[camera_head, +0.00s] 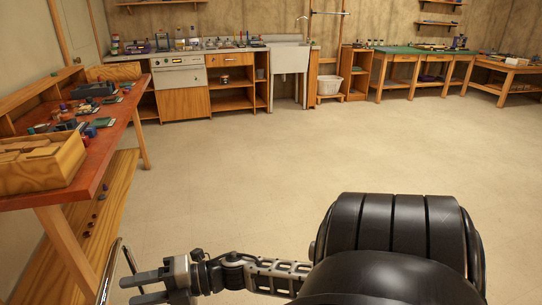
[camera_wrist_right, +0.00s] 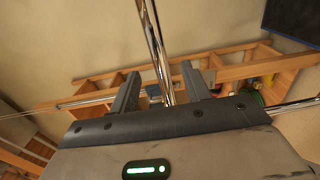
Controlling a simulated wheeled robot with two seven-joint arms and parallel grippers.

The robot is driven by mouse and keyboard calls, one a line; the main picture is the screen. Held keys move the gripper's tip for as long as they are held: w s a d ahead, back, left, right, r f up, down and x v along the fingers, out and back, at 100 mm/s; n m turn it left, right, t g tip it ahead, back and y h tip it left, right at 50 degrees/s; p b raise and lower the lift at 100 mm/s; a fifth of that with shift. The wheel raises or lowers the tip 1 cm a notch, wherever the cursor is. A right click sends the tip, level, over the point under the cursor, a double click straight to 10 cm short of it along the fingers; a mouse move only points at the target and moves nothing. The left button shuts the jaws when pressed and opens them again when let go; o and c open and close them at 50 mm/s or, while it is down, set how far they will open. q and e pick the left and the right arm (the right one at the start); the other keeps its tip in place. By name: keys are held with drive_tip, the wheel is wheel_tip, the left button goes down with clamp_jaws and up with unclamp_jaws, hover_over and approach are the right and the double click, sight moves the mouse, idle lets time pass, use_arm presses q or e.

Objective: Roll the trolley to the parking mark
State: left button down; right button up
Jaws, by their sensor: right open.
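A bent chrome bar (camera_head: 107,276), which looks like the trolley's handle, shows at the lower left of the head view. The rest of the trolley is out of that view or cannot be made out. My right gripper (camera_head: 131,289) is open beside the bar, its fingers pointing left. In the right wrist view the chrome bar (camera_wrist_right: 153,35) runs down between the open fingers of my right gripper (camera_wrist_right: 160,72). I cannot tell whether either finger touches it. My left gripper is not in view. No parking mark shows in either view.
A red-topped workbench (camera_head: 108,140) with boxes and tools stands along the left, close to the bar. A counter with a sink (camera_head: 290,58) lines the back wall, and green-topped tables (camera_head: 402,51) stand at back right. The middle floor (camera_head: 270,150) is clear.

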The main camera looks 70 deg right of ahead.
drive_tip(key=v, duration=0.5)
drive_tip(key=shift+d, duration=0.1)
drive_tip(key=s+a+f+m+g+h, duration=0.1)
drive_tip(key=s+a+f+m+h, duration=0.3)
drive_tip(key=a+m, duration=0.3)
drive_tip(key=s+a+f+m+g+h, duration=0.2)
drive_tip(key=s+a+f+m+h, duration=0.2)
drive_tip(key=m, duration=1.2)
drive_tip(key=s+a, duration=0.1)
drive_tip(key=a, duration=0.2)
drive_tip(key=shift+s+a+f+m, duration=0.2)
drive_tip(key=shift+f+m, duration=0.1)
drive_tip(key=shift+f, duration=0.1)
